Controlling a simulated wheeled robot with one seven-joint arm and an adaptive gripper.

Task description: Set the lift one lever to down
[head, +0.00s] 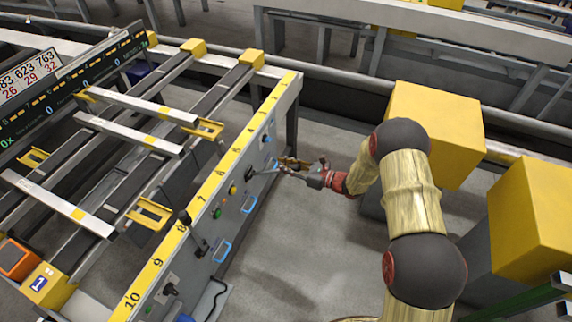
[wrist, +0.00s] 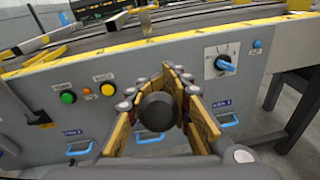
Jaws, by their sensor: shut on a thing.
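My gripper (wrist: 155,100) is in front of the grey control panel, its fingers closed around a black round lever knob (wrist: 157,112). The knob faces the wrist camera and hides its own shaft, so I cannot tell the lever's angle. In the head view my gripper (head: 283,166) reaches the panel from the right, beside a dark lever part (head: 251,174). The small blue labels are too blurred to read, so I cannot confirm which lever is lift one.
The panel (wrist: 260,90) also carries a green button (wrist: 68,97), a yellow button (wrist: 107,90), a blue rotary switch (wrist: 226,66) and blue pull handles (wrist: 150,139). Another dark lever (wrist: 38,116) stands at left. A yellow block (head: 436,130) is behind my arm.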

